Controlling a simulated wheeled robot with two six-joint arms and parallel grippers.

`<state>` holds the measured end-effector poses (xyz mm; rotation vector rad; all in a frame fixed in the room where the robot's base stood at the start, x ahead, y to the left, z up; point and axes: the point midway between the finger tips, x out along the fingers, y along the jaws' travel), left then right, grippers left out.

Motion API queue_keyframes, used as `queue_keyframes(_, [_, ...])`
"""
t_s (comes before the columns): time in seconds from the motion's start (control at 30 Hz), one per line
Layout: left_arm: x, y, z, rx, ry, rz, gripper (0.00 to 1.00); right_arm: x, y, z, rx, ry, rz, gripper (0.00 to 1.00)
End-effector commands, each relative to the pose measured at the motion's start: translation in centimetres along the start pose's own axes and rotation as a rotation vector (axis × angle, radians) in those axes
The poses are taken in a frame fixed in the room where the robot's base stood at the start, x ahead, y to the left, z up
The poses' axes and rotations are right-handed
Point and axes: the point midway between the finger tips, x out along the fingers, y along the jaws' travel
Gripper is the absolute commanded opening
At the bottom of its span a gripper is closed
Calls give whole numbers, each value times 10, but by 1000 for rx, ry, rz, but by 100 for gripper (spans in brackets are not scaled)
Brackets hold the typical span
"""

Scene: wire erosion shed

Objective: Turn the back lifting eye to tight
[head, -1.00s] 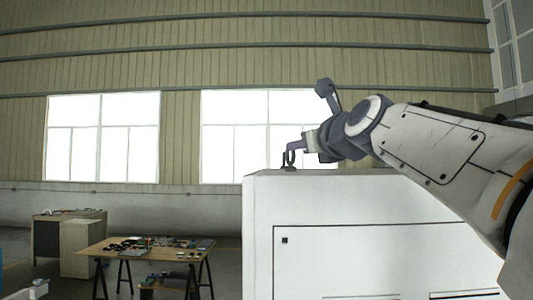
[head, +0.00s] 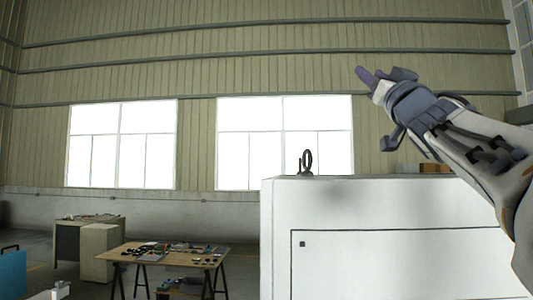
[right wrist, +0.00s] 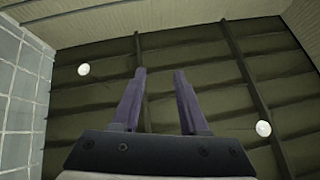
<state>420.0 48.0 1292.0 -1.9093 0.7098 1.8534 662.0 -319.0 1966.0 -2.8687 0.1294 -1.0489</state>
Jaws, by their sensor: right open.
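The lifting eye (head: 307,161) is a dark upright ring on a small base. It stands on the top of the white machine cabinet (head: 385,210), near its left end, in the head view. Whether its base is seated flush is too small to tell. My right gripper (head: 362,76) is raised well above the cabinet, up and to the right of the eye, apart from it. In the right wrist view its two purple fingers (right wrist: 157,95) are spread with nothing between them, facing the ceiling. My left gripper is not in view.
Brown boxes (head: 437,169) sit on the cabinet top to the right of the eye. A wooden table (head: 135,252) with small parts stands at the lower left, with a workbench (head: 98,247) behind it. The air around the eye is clear.

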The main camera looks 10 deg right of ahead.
Motion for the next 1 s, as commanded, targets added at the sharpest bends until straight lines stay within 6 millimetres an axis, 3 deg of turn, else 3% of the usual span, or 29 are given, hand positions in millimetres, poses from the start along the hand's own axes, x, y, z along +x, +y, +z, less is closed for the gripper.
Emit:
queue_keyframes(0.1, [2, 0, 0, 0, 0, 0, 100, -5, -24, 11, -647, 8, -202, 43])
queue_keyframes(0.2, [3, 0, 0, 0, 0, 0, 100, -18, -41, 39, -1147, 19, -411, 43])
queue_keyframes(0.3, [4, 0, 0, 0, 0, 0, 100, -38, -46, 73, -1539, 40, -629, 43])
queue_keyframes(0.4, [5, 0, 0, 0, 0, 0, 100, -59, -42, 102, -1799, 67, -820, 43])
queue_keyframes(0.5, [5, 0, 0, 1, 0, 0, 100, -74, -38, 119, -1940, 92, -950, 43])
queue_keyframes(0.63, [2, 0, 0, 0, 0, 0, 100, -78, -37, 129, -2003, 108, -1019, 43])
queue_keyframes(1.0, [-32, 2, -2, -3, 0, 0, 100, -36, -64, 164, -1999, 111, -1022, 43])
